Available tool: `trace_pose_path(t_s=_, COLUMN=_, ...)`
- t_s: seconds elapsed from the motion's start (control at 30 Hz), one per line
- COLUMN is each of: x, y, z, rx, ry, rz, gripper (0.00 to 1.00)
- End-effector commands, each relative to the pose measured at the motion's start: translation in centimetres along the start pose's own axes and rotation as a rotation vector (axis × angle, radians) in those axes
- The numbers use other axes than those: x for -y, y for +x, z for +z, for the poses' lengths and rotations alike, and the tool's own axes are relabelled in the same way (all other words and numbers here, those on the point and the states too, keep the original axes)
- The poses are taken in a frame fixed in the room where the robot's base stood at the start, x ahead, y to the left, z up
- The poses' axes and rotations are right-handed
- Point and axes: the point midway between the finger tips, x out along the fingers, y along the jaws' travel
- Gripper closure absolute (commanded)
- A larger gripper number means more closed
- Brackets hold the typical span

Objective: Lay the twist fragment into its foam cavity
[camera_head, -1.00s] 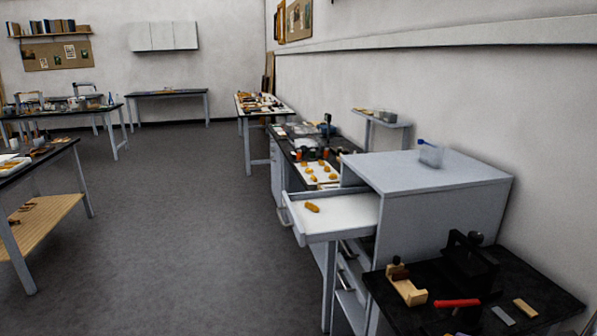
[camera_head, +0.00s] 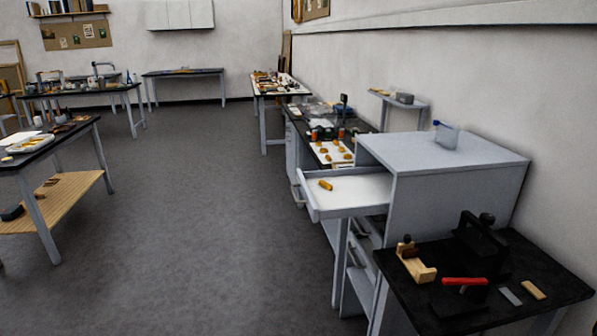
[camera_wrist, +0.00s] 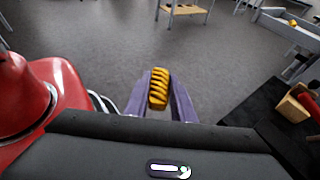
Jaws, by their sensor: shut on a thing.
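The twist fragment, a gold, rope-like ridged piece (camera_wrist: 158,92), is held between the two purple fingers of my gripper (camera_wrist: 160,80) in the wrist view. It is over open grey floor, away from any table. My gripper is not in the head view. In the head view, a pulled-out white drawer (camera_head: 360,188) holds one gold piece (camera_head: 325,185). A white tray (camera_head: 341,164) on the bench behind holds several gold pieces. I cannot make out a foam cavity.
A grey cabinet (camera_head: 440,152) stands above and right of the drawer. A black-topped bench (camera_head: 545,290) at front right carries a red-handled tool (camera_head: 464,281) and a wooden block (camera_head: 415,266). A table (camera_head: 75,130) stands at left. The floor between is clear.

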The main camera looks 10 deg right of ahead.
Motion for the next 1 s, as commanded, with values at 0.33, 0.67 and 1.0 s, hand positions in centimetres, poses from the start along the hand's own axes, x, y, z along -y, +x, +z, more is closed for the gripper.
trace_pose_path(t_s=0.33, x=-6.2, y=1.3, z=-4.4, rx=0.002, ry=-0.191, rz=0.466, gripper=0.99)
trace_pose_path(t_s=0.67, x=-9.2, y=-0.9, z=-7.8, rx=0.0, ry=-0.381, rz=0.923, gripper=0.99)
trace_pose_path(t_s=1.0, x=-8.5, y=-4.6, z=-10.1, rx=-0.001, ry=-0.586, rz=1.419, gripper=0.99)
